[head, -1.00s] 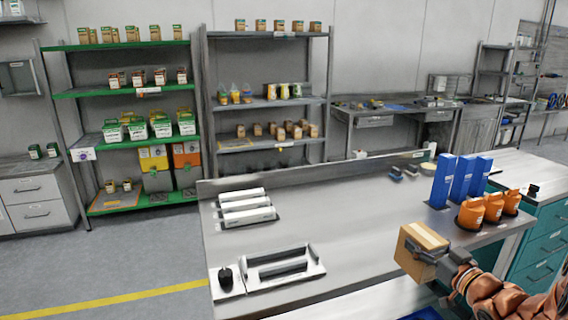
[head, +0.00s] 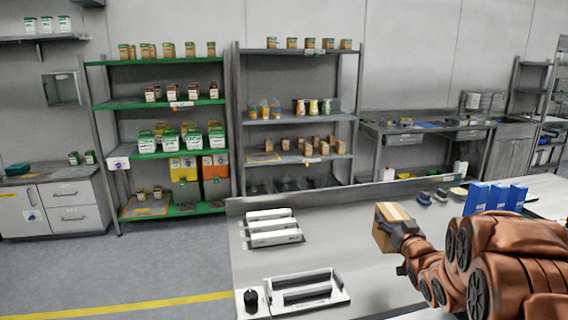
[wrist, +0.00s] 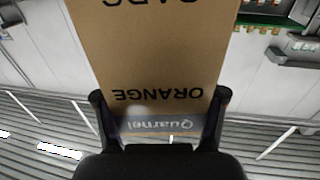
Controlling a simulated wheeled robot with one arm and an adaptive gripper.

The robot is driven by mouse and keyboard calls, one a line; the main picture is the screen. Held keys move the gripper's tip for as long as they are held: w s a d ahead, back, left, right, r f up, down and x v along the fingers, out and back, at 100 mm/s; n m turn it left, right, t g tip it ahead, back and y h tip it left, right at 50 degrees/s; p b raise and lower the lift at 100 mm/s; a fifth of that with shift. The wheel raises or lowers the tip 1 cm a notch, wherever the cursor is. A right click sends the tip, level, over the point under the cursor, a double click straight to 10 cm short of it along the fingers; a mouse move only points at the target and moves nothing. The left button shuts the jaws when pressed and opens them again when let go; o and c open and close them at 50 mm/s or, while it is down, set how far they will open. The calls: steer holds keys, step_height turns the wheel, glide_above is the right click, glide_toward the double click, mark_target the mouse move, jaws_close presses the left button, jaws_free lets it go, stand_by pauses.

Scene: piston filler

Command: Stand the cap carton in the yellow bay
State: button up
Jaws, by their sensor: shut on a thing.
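The cap carton is a brown cardboard box (head: 388,222), held above the right part of the grey bench in the head view. In the wrist view the carton (wrist: 150,50) fills the upper middle, with "ORANGE" and part of "CAPS" printed upside down and a grey "Quarnel" band. My gripper (wrist: 160,98) is shut on it, one finger at each side of its near end. The gripper also shows in the head view (head: 402,234). A yellow bin (head: 184,169) stands low in the green shelf, and yellow-orange patches (head: 262,158) lie on shelves. I cannot tell which is the yellow bay.
The bench (head: 345,225) carries white bars (head: 273,228), a white tray fixture (head: 305,292) and blue upright boxes (head: 495,197). Behind it stand a green shelf (head: 160,105) and a grey shelf (head: 300,121) with small cartons. Open floor (head: 130,265) lies at left.

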steer(key=w+a+r+p, duration=0.1)
steer(key=w+a+r, duration=0.1)
steer(key=a, duration=0.4)
steer(key=w+a+r+h+p, duration=0.1)
steer(key=w+a, duration=0.1)
steer(key=a, duration=0.4)
steer(key=shift+w+r+m, duration=0.15)
steer(key=shift+r+m, duration=0.15)
steer(key=shift+r, duration=0.05)
steer(key=shift+a, duration=0.25)
